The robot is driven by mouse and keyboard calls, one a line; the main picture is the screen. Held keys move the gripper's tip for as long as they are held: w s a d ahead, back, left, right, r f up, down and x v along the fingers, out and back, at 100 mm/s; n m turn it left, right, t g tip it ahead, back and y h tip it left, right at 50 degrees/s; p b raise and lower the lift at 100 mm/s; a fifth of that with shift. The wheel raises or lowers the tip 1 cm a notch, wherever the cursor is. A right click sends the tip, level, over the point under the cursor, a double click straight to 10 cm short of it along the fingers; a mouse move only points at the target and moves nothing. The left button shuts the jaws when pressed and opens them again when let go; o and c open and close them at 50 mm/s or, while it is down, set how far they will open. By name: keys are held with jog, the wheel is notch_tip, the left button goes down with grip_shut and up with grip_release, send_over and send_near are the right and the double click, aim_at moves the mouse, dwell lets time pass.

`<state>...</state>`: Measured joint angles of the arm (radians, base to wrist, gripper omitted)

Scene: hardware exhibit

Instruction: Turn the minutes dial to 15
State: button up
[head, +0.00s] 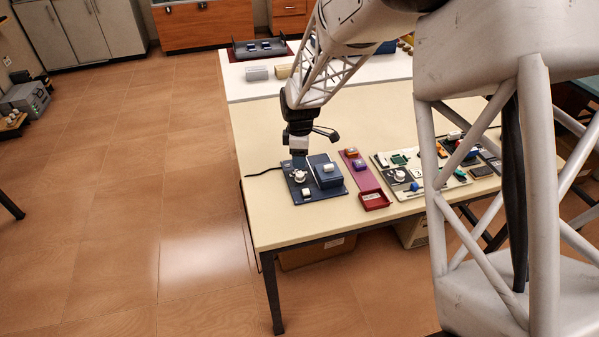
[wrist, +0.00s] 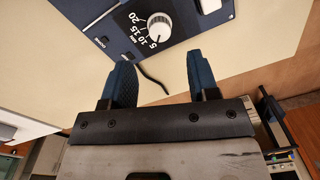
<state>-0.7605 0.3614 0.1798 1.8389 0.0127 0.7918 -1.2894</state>
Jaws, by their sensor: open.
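The minutes dial (wrist: 159,27) is a white ribbed knob on a dark blue panel (wrist: 90,12), with printed numbers 5, 10, 15 and 20 beside it. I cannot clearly tell which number its pointer faces. In the head view the dial (head: 299,176) sits at the left of the panel (head: 310,196) on the table. My gripper (wrist: 160,72) is open and empty, its two blue fingers apart from the dial. In the head view my gripper (head: 299,160) points down just over the panel's back left part, and partly hides it.
A raised blue box (head: 326,172) with a white part stands on the panel's right. A maroon strip (head: 365,175) with a red tray (head: 374,200) lies further right, then a board of small parts (head: 412,183). A black cable (head: 262,172) runs left over bare tabletop.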

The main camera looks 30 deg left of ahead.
aim_at(299, 174)
jog(key=shift+s+f, duration=0.1)
jog(key=shift+f, duration=3.3)
jog(key=c, duration=0.9)
